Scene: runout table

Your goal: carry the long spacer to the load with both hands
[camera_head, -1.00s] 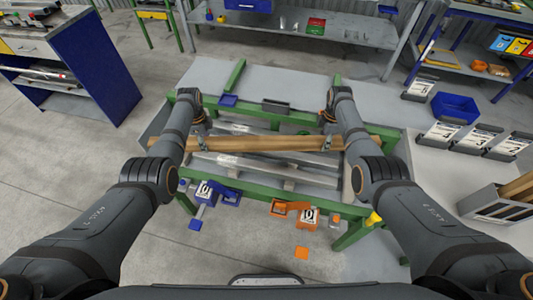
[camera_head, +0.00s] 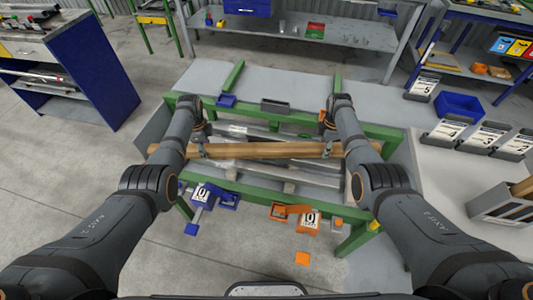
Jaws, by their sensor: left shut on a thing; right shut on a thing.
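The long spacer (camera_head: 262,151) is a wooden bar that lies crosswise over the green-framed runout table (camera_head: 262,199). My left gripper (camera_head: 202,149) is shut on it near its left end. My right gripper (camera_head: 327,149) is shut on it near its right end. The spacer looks about level. Long grey metal pieces (camera_head: 262,165), perhaps the load, lie in the table frame beneath and around it. From this angle I cannot tell whether the spacer touches anything below.
A blue clamp-like device (camera_head: 208,196) and an orange one (camera_head: 297,215) sit at the table's front edge. A grey box (camera_head: 275,106) stands at the back. On the right are a blue bin (camera_head: 456,105) and several numbered holders (camera_head: 443,131). Open floor lies to the left.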

